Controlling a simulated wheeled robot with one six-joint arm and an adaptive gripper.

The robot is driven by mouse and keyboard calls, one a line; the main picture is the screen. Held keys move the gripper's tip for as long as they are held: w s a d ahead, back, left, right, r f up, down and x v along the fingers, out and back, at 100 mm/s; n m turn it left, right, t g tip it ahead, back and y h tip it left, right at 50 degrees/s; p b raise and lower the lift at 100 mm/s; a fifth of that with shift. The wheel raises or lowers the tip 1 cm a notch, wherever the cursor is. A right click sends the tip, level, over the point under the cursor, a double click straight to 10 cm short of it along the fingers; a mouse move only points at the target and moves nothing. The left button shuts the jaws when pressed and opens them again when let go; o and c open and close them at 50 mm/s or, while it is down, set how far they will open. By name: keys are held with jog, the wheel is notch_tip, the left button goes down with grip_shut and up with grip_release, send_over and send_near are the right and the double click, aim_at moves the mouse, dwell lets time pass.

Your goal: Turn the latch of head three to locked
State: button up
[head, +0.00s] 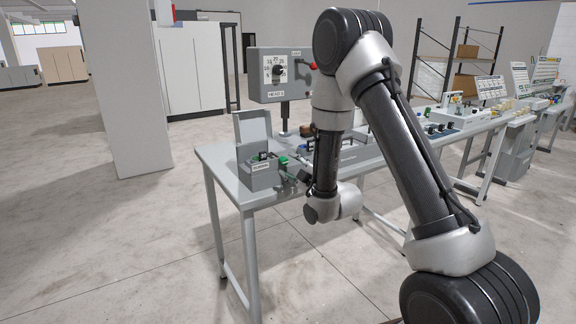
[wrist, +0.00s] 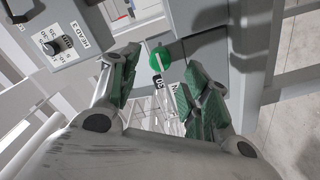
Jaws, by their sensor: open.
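A round green knob with a pale bar across it (wrist: 159,59), which looks like the latch, sits on a grey face in the wrist view. White labels with black letters (wrist: 160,80) lie just below it, partly covered and not fully readable. My gripper (wrist: 168,68) is open, its green-padded fingers on either side of the knob, with no clear contact visible. In the head view my gripper (head: 291,170) is at the right side of a grey open-lidded box (head: 264,178) on the table. I cannot tell the latch's setting.
A grey panel labelled HEAD 3 (head: 259,88) with a black dial and a red knob stands on a post behind the box. The grey table (head: 216,160) carries more equipment to the right. A pale pillar (head: 132,100) stands at left; the floor in front is clear.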

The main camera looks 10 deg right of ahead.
jog(key=v, duration=0.3)
jog(key=shift+s+d, duration=0.1)
jog(key=shift+s, duration=0.2)
